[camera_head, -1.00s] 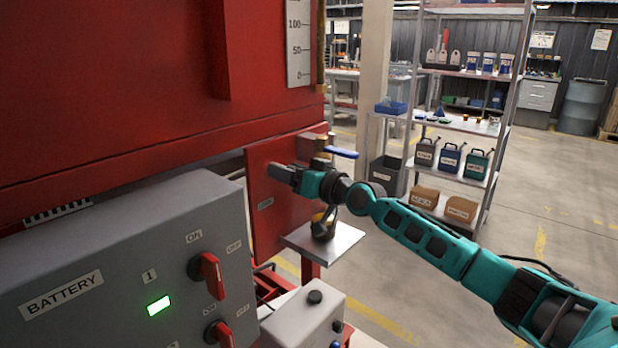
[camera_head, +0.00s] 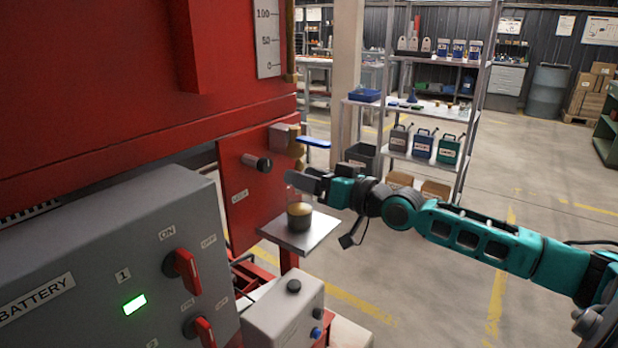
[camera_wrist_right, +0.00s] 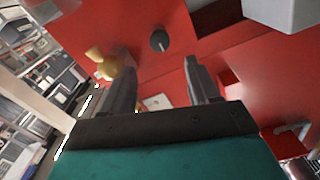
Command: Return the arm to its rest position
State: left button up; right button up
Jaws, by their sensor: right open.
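My right arm (camera_head: 470,235) is teal and black and reaches in from the right in the head view. Its gripper (camera_head: 300,181) points left at the red pump cabinet, just above a small grey shelf. In the right wrist view the two dark fingers (camera_wrist_right: 157,80) stand apart with nothing between them. A round black knob (camera_head: 257,162) on the red panel (camera_head: 240,195) is clear of the fingers; it also shows in the wrist view (camera_wrist_right: 160,40). My left gripper is in neither view.
A brass valve with a blue lever (camera_head: 313,142) sits above the gripper. A dark cup-like part (camera_head: 299,217) stands on the grey shelf (camera_head: 315,232) below it. The battery box (camera_head: 110,260) with red switches is at left. Open floor (camera_head: 540,200) lies at right.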

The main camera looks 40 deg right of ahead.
dwell(0.6)
jog(key=s+a+f+g+h, duration=0.1)
jog(key=s+a+f+g, duration=0.1)
jog(key=s+a+f, duration=0.4)
jog(key=s+a+f+n+g+h, duration=0.1)
jog(key=s+a+f, duration=0.5)
jog(key=f, duration=0.9)
jog(key=s+a+f+n+g+h+p, duration=0.1)
jog(key=s+a+f+g, duration=0.2)
jog(key=s+a+f, duration=0.3)
jog(key=s+f, duration=0.5)
jog(key=shift+h, duration=0.4)
